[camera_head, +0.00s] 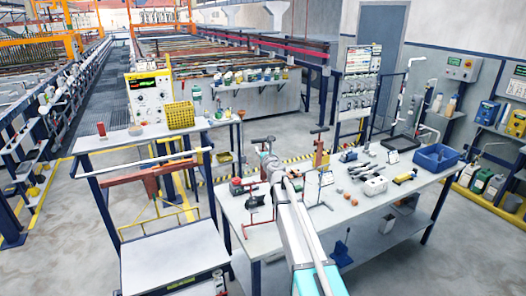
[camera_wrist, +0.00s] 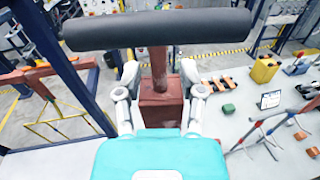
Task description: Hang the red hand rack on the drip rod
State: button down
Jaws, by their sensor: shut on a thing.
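My gripper (camera_head: 268,162) is above the near left part of the workbench. In the wrist view my gripper (camera_wrist: 160,76) is shut on the red hand rack (camera_wrist: 161,103), with one finger on each side of its red block. A red stem rises from the block to a black crossbar handle, also visible in the head view (camera_head: 263,140). The rack's lower part is hidden in the wrist view. A pale horizontal rod (camera_head: 150,160), probably the drip rod, spans the blue-post stand at left, apart from the gripper. A red-brown beam (camera_head: 148,179) sits just below it.
A yellow basket (camera_head: 180,115) stands on the table behind the stand. A floor gap separates stand and workbench.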

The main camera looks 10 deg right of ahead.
aim_at(263, 142)
jog(key=shift+r, duration=0.15)
jog(key=shift+r+p, duration=1.4)
jog(key=shift+p, duration=0.1)
dwell(0.4)
